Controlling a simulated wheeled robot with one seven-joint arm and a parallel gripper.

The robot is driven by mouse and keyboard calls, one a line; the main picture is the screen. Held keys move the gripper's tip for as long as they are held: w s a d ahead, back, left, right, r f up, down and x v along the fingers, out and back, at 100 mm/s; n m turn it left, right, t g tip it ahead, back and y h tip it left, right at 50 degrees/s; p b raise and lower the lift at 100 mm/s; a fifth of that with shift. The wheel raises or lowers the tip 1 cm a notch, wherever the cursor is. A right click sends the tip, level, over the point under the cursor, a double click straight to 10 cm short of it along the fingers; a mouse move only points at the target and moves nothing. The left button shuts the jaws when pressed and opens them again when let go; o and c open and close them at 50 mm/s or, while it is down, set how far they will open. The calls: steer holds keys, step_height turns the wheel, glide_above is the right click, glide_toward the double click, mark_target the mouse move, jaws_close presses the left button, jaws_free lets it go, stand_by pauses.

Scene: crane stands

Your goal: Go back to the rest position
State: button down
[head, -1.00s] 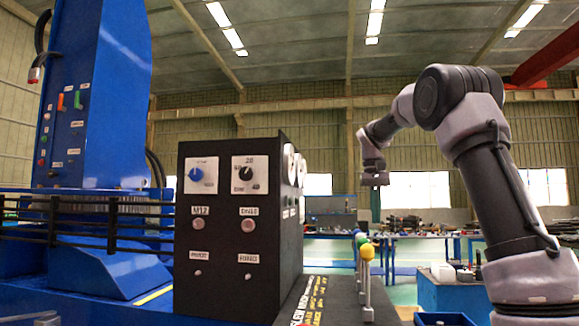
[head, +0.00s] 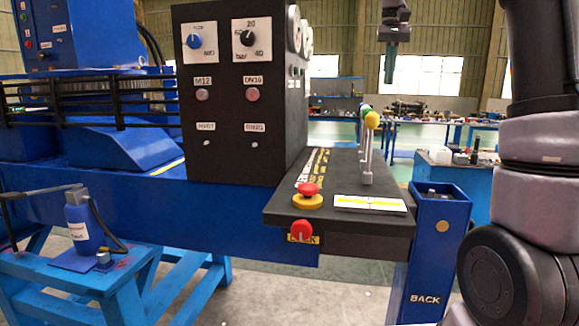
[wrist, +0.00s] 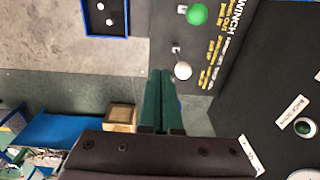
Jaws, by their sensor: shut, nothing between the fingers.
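My gripper (head: 389,70) hangs at the top of the head view, right of the black control box (head: 232,158) and beyond the levers. Its green fingers (wrist: 158,100) are together and empty in the wrist view. In the head view the levers (head: 367,150) stand on the dark console (head: 345,228), with yellow and green knobs. In the wrist view a green knob (wrist: 197,14) and a white knob (wrist: 182,70) lie ahead of the fingers, apart from them. My arm rises at the right of the head view; its upper part is cut off.
A red mushroom button (head: 308,190) on a yellow base sits at the console's front. A blue box marked BACK (head: 436,240) stands to its right. A blue hand pump (head: 83,228) stands at left. Workbenches (head: 408,128) are far behind. Open floor (head: 345,290) shows below the console.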

steer(key=s+a+f+m+t+y, duration=0.1)
steer(key=s+f+t, duration=0.2)
steer(key=s, duration=1)
steer(key=s+a+f+m+t, duration=0.1)
steer(key=s+f+t, duration=0.2)
steer(key=s+f, duration=0.4)
steer(key=s, duration=0.6)
steer(key=shift+s+a+y, duration=0.15)
steer(key=shift+y, duration=0.25)
steer(key=shift+a, duration=0.15)
